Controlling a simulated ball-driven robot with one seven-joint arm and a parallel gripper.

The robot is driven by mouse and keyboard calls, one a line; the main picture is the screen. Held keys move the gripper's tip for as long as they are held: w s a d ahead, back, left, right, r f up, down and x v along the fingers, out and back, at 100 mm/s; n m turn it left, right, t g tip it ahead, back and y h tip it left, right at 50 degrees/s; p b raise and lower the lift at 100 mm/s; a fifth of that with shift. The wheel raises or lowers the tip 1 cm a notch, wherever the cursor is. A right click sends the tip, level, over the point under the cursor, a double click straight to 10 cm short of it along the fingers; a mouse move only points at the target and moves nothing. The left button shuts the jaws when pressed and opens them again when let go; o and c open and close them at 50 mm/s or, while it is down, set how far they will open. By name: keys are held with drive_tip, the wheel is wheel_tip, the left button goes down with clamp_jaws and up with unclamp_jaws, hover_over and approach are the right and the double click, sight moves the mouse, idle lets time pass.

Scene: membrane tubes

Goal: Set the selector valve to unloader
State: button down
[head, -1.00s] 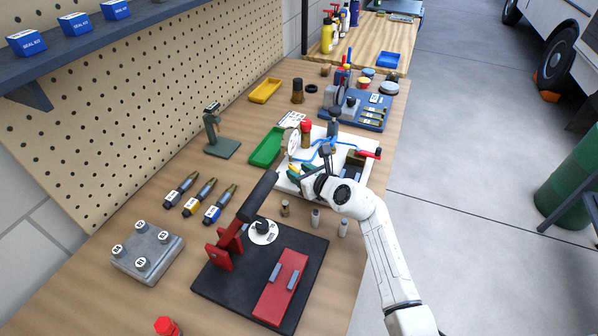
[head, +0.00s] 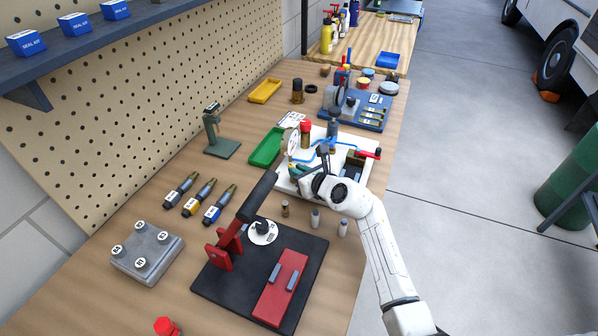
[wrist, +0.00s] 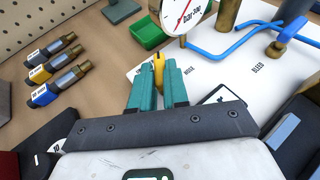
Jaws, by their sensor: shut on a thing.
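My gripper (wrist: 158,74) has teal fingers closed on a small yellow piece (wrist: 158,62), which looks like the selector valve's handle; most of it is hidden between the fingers. It stands over the white panel (wrist: 222,68), beside printed lettering that is partly covered. The valve body and the unloader mark cannot be made out. In the head view my gripper (head: 298,171) is at the panel's left side, below the round gauge (head: 293,141).
Blue tubing (wrist: 225,45) and a brass fitting lie right of my fingers, near a "BLEED" label. A green tray (head: 268,147) is left of the panel. A red-handled lever (head: 368,153) is at its right. The black press base (head: 228,277) stands in front.

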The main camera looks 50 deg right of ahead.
drive_tip(key=shift+d+f+n+y+b, duration=0.15)
drive_tip(key=shift+d+n+y+b, duration=0.05)
drive_tip(key=shift+n+y+b, duration=0.45)
drive_tip(key=shift+d+n+t+y+b, duration=0.3)
drive_tip(key=shift+n+y+b, duration=0.6)
drive_tip(key=shift+y, duration=0.35)
drive_tip(key=shift+d+n+g+y+b, duration=0.2)
drive_tip(key=shift+n+y+b, duration=0.45)
drive_tip(key=shift+n+y, duration=0.25)
drive_tip(key=shift+d+n+g+y+b, duration=0.1)
drive_tip(key=shift+n+g+y+b, duration=0.1)
drive_tip(key=shift+n+y+b, duration=0.55)
drive_tip(key=shift+y, duration=0.35)
drive_tip(key=c, duration=1.1)
unclamp_jaws()
drive_tip(key=b+v, duration=0.1)
drive_tip(key=v, duration=1)
drive_tip(key=shift+w, duration=0.15)
